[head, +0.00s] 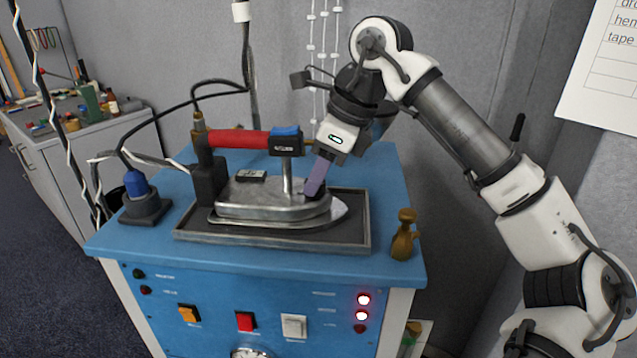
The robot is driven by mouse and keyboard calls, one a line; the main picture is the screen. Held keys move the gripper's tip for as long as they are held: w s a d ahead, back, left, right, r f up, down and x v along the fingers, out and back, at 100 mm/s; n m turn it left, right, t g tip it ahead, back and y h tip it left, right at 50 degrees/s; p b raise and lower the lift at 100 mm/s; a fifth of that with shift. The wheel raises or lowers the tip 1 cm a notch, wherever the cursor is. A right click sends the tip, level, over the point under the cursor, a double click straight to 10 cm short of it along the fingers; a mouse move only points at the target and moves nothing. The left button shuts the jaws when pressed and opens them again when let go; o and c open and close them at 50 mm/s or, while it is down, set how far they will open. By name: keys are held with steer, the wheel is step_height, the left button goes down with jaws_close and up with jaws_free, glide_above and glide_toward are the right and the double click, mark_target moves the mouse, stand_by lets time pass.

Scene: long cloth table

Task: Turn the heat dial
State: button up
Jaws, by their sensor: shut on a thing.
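A steel iron (270,200) with a red handle (238,139) lies on a dark tray on the blue cabinet. My gripper (313,188) reaches down from the upper right, and its purple-grey fingers meet the top right of the iron's body, right of the handle post. The fingers are shut on a small dark part there, which I take to be the heat dial; they hide most of it. Its marks and setting cannot be seen.
The tray (270,244) has a raised rim. A blue plug in a socket (141,200) stands left, a brass bottle-shaped thing (403,238) right. Black cables rise from the iron. The cabinet front (215,285) has coloured switches, two lit red lamps and a round metal-rimmed part cut off below.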

steer(key=m+b, duration=0.1)
steer(key=m, duration=0.1)
steer(key=m+t+h+b, duration=0.1)
steer(key=m, duration=0.1)
steer(key=shift+s+f+m+t+b, duration=0.1)
steer(key=shift+f+m+t+b, duration=0.1)
steer(key=shift+m+t+b, duration=0.15)
steer(key=m+t+h+b, duration=0.1)
steer(key=m+b, duration=0.1)
steer(key=m, duration=0.2)
steer(key=shift+s+r, duration=0.1)
steer(key=shift+a+m, duration=0.1)
steer(key=shift+m, duration=0.15)
steer(key=o, duration=1)
steer(key=shift+r, duration=0.1)
steer(key=v, duration=1.3)
steer(key=shift+s+r, duration=0.25)
steer(key=shift+r, duration=0.05)
